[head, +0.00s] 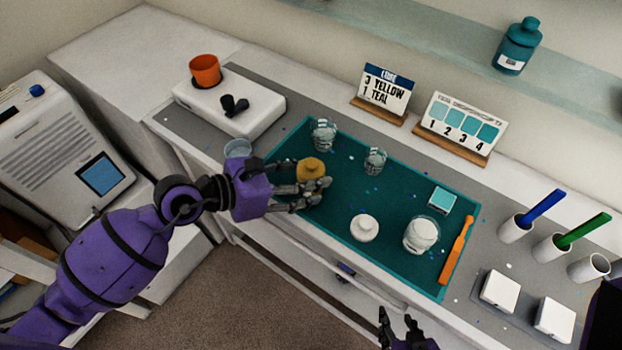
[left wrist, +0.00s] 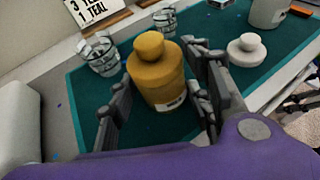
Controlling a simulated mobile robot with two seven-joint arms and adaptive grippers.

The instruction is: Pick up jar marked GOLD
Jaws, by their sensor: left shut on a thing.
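The gold jar (head: 311,170) is a yellow-gold jar with a round knobbed lid. It is upright over the left part of the teal mat (head: 335,230), and also fills the middle of the left wrist view (left wrist: 157,75). My left gripper (head: 300,190) has its fingers on both sides of the jar and is shut on it; the fingers also show in the left wrist view (left wrist: 165,95). A pale label low on the jar is partly hidden and too small to read. I cannot tell whether the jar touches the mat. My right gripper (head: 398,319) is empty at the bottom edge, its fingers apart.
Glass cups (head: 323,134) and (head: 375,161) stand behind the jar. A white lidded pot (head: 364,228), a white-filled jar (head: 421,236) and an orange stick (head: 456,250) are on the mat's right. A clear cup (head: 237,148) stands by my left wrist. The mat's middle is mostly clear.

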